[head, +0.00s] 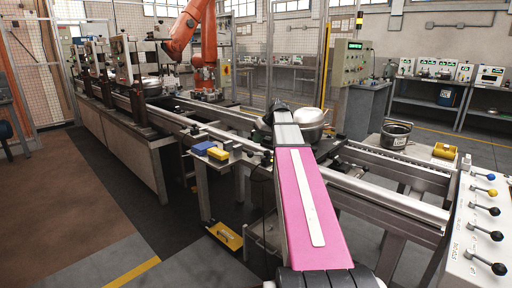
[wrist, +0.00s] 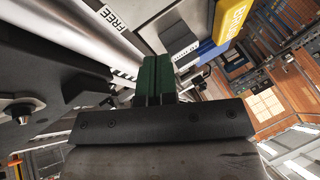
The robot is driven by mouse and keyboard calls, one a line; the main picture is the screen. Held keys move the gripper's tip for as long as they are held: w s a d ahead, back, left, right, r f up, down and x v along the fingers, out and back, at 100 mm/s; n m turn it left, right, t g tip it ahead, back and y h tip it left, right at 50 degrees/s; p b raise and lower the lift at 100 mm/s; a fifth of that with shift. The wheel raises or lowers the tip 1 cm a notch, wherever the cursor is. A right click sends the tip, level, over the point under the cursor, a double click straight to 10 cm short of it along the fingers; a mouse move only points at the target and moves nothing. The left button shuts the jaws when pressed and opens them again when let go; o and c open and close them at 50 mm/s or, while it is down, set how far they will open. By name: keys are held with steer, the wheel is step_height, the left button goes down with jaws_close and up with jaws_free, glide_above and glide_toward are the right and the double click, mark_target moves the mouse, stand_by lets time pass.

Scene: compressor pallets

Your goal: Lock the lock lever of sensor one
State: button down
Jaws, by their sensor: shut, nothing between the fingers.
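In the wrist view my gripper (wrist: 157,62) shows as two green fingers pressed together with nothing between them. The fingers point toward a metal rail carrying a printed FREE label (wrist: 111,14). A second, striped label (wrist: 124,76) shows just left of the fingers and is partly covered. A dark housing with a round knob (wrist: 20,112) lies on the left. I cannot clearly make out the lock lever of sensor one; the fingers may hide it.
A lever panel (head: 468,235) is at the right. An orange robot (head: 204,40) stands behind. The left floor is clear.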

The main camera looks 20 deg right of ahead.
steer(key=w+d+r, duration=0.1)
steer(key=d+r, duration=0.3)
steer(key=r, duration=0.2)
steer(key=shift+w+r, duration=0.25)
steer(key=shift+w, duration=0.1)
steer(key=shift+d, duration=0.1)
